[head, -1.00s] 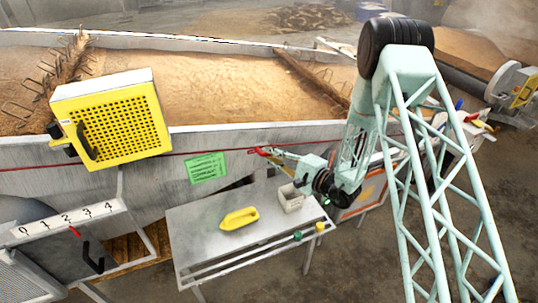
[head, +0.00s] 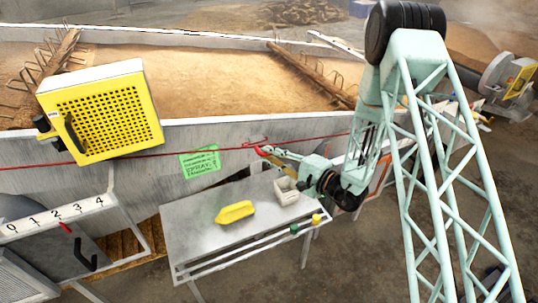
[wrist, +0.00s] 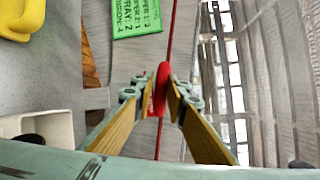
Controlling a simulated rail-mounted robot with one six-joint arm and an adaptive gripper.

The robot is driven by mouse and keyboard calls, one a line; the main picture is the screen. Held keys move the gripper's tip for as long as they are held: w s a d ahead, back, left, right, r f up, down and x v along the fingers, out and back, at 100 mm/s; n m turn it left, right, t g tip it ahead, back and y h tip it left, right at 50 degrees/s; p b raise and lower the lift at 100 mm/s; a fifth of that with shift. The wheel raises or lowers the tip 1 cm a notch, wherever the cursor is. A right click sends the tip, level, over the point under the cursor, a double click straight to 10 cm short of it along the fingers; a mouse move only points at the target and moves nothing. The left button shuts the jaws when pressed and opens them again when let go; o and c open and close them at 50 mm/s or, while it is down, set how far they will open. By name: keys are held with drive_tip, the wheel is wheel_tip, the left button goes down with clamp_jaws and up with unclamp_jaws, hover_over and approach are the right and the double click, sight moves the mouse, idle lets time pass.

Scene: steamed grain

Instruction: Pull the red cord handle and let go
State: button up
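The red cord (head: 120,157) runs along the grey trough wall in the head view, and upward past a green label in the wrist view. The red handle (wrist: 162,78) is an upright, rounded piece on the cord in the wrist view. My gripper (wrist: 161,98) has its two yellow-and-teal fingers closed in on either side of the handle, with the handle between the tips. In the head view my gripper (head: 268,153) is at the wall, with red at its tips. The fingers partly hide the handle's lower part.
A grey table (head: 195,245) stands below my gripper with a yellow object (head: 235,212) and a pale open box (head: 291,190). A green label (head: 200,162) and a yellow perforated box (head: 105,115) are on the wall. A numbered scale (head: 55,217) stands at lower left.

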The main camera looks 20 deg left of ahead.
drive_tip(key=o, duration=0.3)
drive_tip(key=shift+d, duration=0.1)
drive_tip(key=shift+v, duration=5.9)
drive_tip(key=shift+s+r, duration=0.1)
drive_tip(key=shift+r, duration=0.05)
